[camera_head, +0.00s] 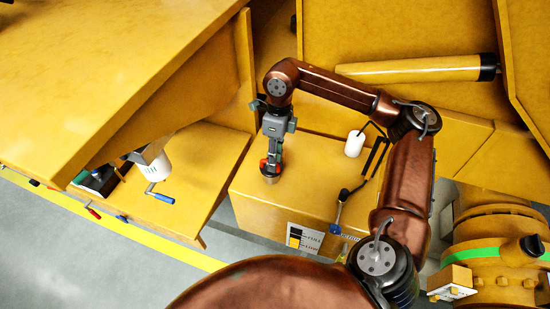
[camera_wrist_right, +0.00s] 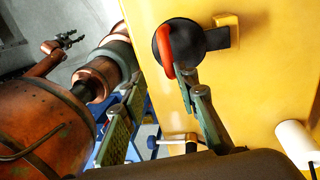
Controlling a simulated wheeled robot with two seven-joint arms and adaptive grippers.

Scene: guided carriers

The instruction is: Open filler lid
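The filler lid (camera_head: 270,172) is a round dark cap with a red handle on top of a yellow box. In the right wrist view the black lid (camera_wrist_right: 190,42) and its curved red handle (camera_wrist_right: 165,50) show clearly. My right gripper (camera_head: 272,160) points down right above the lid in the head view. In the right wrist view its green-grey fingers (camera_wrist_right: 160,88) stand apart, one close to the red handle; whether it touches is unclear. The lid looks closed. My left gripper (camera_wrist_right: 70,40) shows small at the upper left of the right wrist view, its fingers apart, away from the lid.
A white cylinder (camera_head: 355,143) stands on the yellow box (camera_head: 250,205) to the right of the lid. Large yellow panels (camera_head: 100,70) rise at the left and back, close to my right arm.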

